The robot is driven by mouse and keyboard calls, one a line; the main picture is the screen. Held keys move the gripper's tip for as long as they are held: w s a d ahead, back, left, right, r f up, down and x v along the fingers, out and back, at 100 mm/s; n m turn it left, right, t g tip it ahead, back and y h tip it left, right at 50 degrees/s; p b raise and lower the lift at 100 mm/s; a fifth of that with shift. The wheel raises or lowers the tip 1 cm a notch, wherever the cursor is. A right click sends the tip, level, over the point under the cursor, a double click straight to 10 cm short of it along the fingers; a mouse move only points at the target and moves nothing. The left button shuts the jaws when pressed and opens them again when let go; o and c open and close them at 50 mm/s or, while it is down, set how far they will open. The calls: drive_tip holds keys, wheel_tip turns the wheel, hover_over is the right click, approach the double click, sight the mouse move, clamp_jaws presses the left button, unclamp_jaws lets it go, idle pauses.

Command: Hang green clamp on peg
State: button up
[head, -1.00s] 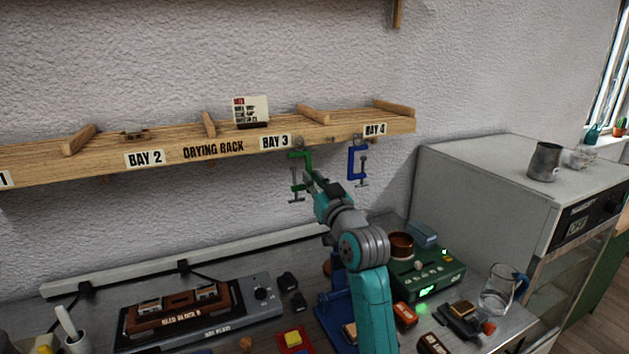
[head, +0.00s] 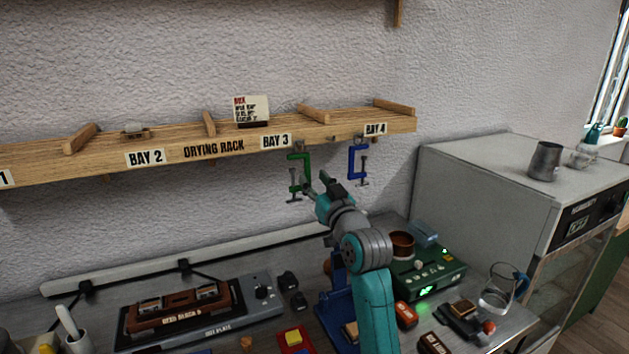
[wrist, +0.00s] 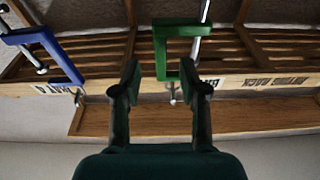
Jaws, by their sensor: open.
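The green clamp (head: 306,166) hangs upright under the front edge of the drying rack, just below the BAY 3 label. Its top is at a small peg (head: 300,144), most of which is hidden. The clamp also shows in the wrist view (wrist: 181,29), beyond the fingertips. My gripper (head: 316,184) is just right of and below the clamp's frame in the head view. In the wrist view my gripper (wrist: 160,84) has its two fingers apart with nothing held between them.
A blue clamp (head: 352,164) hangs to the right under BAY 4. The wooden drying rack (head: 214,148) runs along the wall. Below, the bench holds a hot plate (head: 250,311), a green device (head: 440,275) and a glass jug (head: 497,290). A grey oven (head: 480,185) stands right.

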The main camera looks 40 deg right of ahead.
drive_tip(key=v, duration=1.1)
drive_tip(key=shift+s, duration=0.2)
